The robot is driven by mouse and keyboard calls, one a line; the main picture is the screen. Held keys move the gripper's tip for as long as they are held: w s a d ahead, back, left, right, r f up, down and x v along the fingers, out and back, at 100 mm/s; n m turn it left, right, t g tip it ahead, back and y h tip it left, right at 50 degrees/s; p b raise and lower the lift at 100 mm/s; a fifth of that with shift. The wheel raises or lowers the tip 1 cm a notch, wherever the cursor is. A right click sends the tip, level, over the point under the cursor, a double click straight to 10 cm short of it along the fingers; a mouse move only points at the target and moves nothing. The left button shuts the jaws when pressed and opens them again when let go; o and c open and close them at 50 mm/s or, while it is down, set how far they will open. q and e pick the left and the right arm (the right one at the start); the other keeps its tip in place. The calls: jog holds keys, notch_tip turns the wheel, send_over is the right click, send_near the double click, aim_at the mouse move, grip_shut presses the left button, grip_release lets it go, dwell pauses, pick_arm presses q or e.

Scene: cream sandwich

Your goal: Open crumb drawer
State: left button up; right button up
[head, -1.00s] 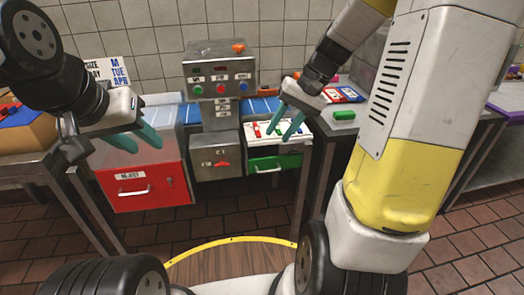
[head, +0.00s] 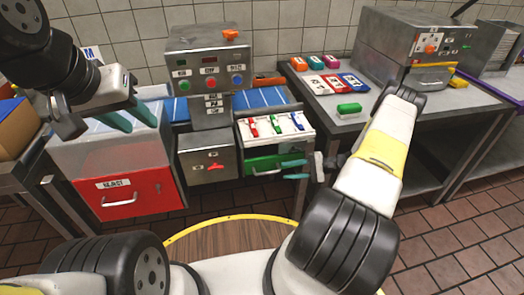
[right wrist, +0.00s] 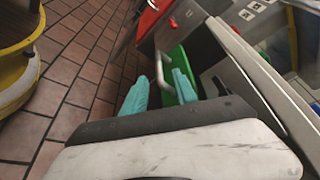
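A green drawer (head: 258,165) with a white bar handle (head: 265,172) sits under a white panel of colored switches; no label on it is readable. My right gripper (head: 295,170) is at the drawer's right side, fingers pointing left. In the right wrist view the green drawer (right wrist: 178,62) and its handle (right wrist: 161,72) lie just ahead. The teal fingers (right wrist: 158,92) are apart, with the handle's line between them; I cannot tell if they touch it. My left gripper (head: 130,117) is open and empty in front of the clear bin.
A red drawer marked REJECT (head: 135,195) is at the left, beside a steel box (head: 207,167) with a red latch.

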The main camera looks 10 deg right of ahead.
aim_at(270, 172)
jog(key=x, duration=0.8)
jog(key=shift+d+f, duration=0.1)
jog(key=shift+f, duration=0.05)
grip_shut()
dwell(1.2)
